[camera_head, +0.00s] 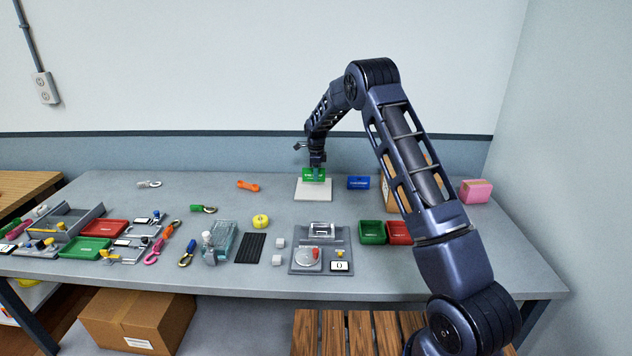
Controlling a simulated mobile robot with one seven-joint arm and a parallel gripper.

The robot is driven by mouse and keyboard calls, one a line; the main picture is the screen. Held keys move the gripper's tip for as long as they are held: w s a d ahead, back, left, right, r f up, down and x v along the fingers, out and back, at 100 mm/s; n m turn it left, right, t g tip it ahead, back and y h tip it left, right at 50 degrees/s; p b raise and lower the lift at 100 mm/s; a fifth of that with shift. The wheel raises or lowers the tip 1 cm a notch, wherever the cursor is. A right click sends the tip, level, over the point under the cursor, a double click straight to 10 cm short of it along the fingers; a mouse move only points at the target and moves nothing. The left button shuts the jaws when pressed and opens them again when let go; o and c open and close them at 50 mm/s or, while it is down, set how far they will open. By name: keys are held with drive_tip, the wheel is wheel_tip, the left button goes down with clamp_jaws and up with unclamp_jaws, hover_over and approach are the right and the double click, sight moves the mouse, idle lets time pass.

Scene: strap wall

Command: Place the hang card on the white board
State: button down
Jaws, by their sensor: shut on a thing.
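The white board (313,193) lies flat on the table near the back middle. A green card-like piece (314,176), which looks like the hang card, is at the board's rear part. My gripper (317,165) points down and is shut on its top edge. I cannot tell whether the card touches the board or hangs just above it. The gripper's fingers are small and partly dark against the arm.
A blue box-like piece (358,183) stands right of the board. A brown carton (390,193) is partly hidden behind my arm, and a pink block (476,191) lies further right. A yellow round thing (260,221) and a grey tray (321,260) are in front.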

sight(316, 188)
drive_tip(key=shift+f, duration=1.7)
drive_tip(key=shift+f, duration=0.1)
drive_tip(key=c, duration=1.3)
unclamp_jaws()
drive_tip(key=shift+c, duration=0.2)
wheel_tip(316, 188, up, 12)
drive_tip(key=shift+r, duration=0.2)
